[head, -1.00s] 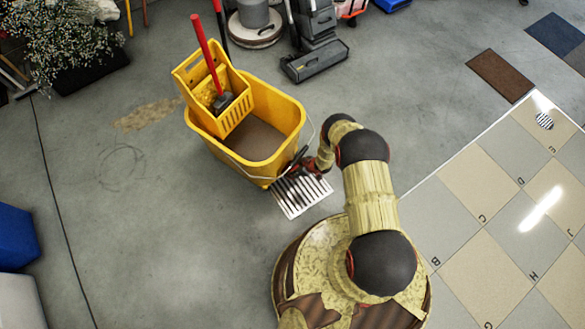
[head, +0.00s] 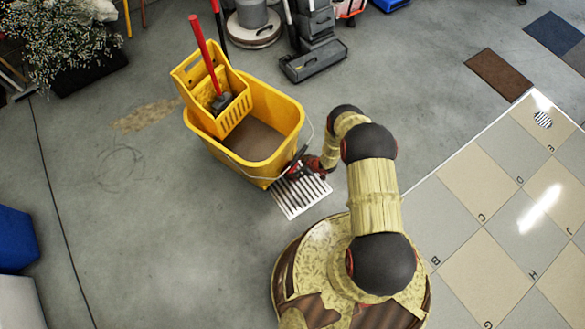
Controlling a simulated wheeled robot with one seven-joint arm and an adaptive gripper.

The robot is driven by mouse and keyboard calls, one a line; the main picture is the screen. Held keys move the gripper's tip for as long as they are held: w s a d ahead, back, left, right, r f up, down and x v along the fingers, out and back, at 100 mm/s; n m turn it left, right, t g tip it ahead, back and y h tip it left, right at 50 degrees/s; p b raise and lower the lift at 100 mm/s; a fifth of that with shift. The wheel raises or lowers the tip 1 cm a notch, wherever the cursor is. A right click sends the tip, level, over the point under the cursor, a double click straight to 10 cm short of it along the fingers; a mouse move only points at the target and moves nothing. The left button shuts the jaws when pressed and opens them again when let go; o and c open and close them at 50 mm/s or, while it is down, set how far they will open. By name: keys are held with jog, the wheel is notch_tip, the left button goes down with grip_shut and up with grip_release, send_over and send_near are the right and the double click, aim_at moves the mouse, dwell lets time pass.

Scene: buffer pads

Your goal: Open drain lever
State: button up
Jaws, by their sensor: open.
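A yellow mop bucket (head: 283,114) with a yellow wringer (head: 236,119) and a red wringer handle (head: 206,55) stands on the grey floor. Brownish water fills its lower part. My gripper (head: 294,171) is low at the bucket's near right corner, over a floor grate. It is open, dark and small in the view. I cannot tell whether its fingers touch the bucket. No drain lever can be made out; that corner is partly covered by my gripper.
A slatted floor drain grate (head: 301,196) lies beside the bucket's near right corner. A floor machine (head: 312,60) stands behind. A black cable (head: 52,190) runs along the floor at left. Lettered floor tiles (head: 480,195) lie at right.

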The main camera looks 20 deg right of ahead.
jog(key=v, duration=0.8)
jog(key=shift+s+d, duration=0.1)
jog(key=t+y, duration=0.4)
jog(key=t, duration=0.1)
send_near(294, 169)
jog(key=x, duration=0.3)
jog(key=shift+h, duration=0.3)
jog(key=b+x, duration=0.1)
jog(key=x, duration=0.6)
jog(key=shift+a+r+b, duration=0.1)
jog(key=shift+a+b, duration=0.3)
jog(key=c, duration=0.3)
jog(key=c, duration=0.8)
